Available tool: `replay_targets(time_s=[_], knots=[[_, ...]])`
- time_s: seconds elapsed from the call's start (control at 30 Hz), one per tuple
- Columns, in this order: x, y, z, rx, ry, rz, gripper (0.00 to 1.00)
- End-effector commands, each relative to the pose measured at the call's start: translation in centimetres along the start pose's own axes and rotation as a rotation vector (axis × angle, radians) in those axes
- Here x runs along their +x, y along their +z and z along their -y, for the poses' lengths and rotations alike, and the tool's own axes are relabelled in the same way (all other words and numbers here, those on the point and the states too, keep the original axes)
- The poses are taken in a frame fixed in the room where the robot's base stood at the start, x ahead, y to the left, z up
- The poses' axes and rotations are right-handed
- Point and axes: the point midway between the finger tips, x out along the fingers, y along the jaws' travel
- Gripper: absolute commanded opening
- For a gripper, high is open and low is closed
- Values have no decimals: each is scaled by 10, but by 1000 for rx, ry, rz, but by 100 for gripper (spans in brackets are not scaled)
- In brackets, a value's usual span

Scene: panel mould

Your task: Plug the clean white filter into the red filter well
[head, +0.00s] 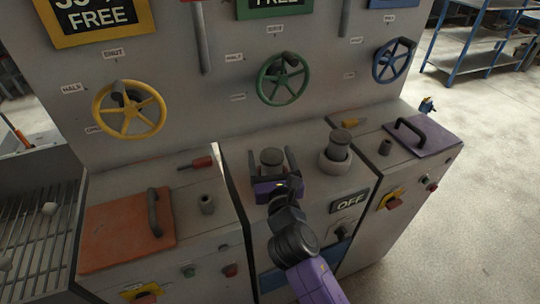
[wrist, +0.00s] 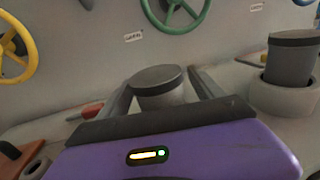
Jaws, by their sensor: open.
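My gripper (head: 271,154) is open, with its two fingers on either side of a short cylinder with a dark grey cap (head: 271,157). In the wrist view this cylinder (wrist: 158,80) stands upright between the fingers (wrist: 163,92), and the part below its cap looks pale. I cannot tell if the fingers touch it. A second, grey cylinder (head: 338,146) stands upright in a pale round collar (head: 334,163) to the right; it also shows in the wrist view (wrist: 290,60). I cannot tell which one is the clean white filter. No well shows a clear red colour.
An orange lid (head: 128,230) with a black handle lies on the left cabinet, near a small grey socket (head: 207,204) and a red-handled tool (head: 197,163). A purple lid (head: 425,135) lies at right. Yellow (head: 129,110), green and blue wheels are on the wall behind.

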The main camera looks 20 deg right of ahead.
Motion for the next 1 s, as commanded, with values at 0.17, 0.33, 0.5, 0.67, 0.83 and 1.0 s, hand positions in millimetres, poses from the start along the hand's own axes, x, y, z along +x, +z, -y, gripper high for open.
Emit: replay_targets(time_s=[0.17, 0.33, 0.5, 0.67, 0.83, 1.0], knots=[[-28, -2, 0, 0, 2, -1, 77], [-54, -1, 0, 0, 2, 0, 77], [-70, -1, 0, 0, 2, 0, 77], [-73, 1, 0, 0, 1, 2, 77], [-72, 0, 0, 0, 1, 1, 77], [-72, 0, 0, 0, 1, 1, 77]])
